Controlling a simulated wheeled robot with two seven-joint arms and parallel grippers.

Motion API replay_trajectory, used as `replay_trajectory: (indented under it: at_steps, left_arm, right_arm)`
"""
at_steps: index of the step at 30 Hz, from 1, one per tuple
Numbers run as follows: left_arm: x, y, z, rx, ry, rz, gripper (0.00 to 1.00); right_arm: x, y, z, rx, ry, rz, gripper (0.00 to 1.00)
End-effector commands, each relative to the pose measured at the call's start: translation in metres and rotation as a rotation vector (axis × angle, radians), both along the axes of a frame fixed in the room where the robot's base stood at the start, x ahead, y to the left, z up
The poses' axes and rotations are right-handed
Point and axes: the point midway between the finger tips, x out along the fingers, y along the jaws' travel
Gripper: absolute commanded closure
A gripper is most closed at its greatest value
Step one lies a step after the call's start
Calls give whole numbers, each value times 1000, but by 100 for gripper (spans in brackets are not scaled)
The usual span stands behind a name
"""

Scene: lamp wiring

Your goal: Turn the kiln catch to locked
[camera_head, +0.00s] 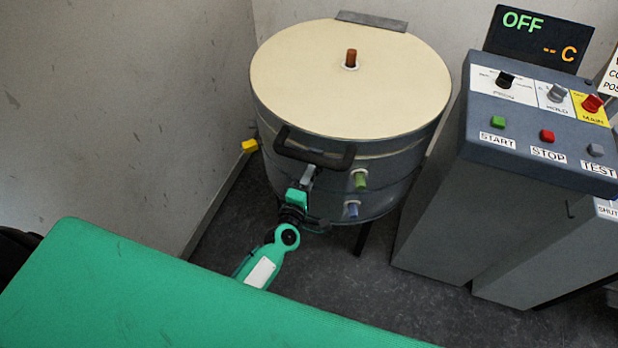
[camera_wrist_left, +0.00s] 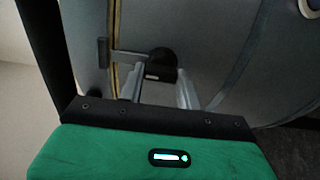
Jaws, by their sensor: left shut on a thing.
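The kiln (camera_head: 345,85) stands in the corner with its cream lid down and a black lid handle (camera_head: 312,152) at its front. My left gripper (camera_head: 307,175) is at the kiln's front, just under that handle. In the left wrist view, the kiln catch (camera_wrist_left: 162,60) is a dark round knob with a pale bar that runs left across the brass-coloured seam to a dark bracket (camera_wrist_left: 103,52). My left gripper's fingers (camera_wrist_left: 158,90) are shut on the catch. The head view hides most of the catch behind the gripper and handle. My right gripper is in neither view.
A control cabinet (camera_head: 530,150) with a display reading OFF stands right of the kiln. Green (camera_head: 361,181) and blue (camera_head: 352,209) plugs stick out of the kiln's front, close right of my gripper. A yellow block (camera_head: 250,146) is at its left side.

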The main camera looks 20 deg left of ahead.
Motion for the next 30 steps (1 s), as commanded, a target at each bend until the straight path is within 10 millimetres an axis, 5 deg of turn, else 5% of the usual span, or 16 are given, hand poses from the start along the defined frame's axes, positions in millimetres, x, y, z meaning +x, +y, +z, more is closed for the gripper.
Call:
replay_trajectory:
  at_steps: [4, 5, 8, 20, 30]
  left_arm:
    - [0, 0, -1, -3, 2, 0, 89]
    - [0, 0, -1, -2, 2, 0, 62]
    - [0, 0, -1, -2, 1, 0, 45]
    - [-7, 0, -1, 0, 1, 0, 45]
    - [-64, 2, -3, 0, 3, 0, 45]
  right_arm:
    - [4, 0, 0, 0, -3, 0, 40]
    - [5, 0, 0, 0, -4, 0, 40]
    - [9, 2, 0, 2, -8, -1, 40]
    - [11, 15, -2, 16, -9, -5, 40]
    - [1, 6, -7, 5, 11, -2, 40]
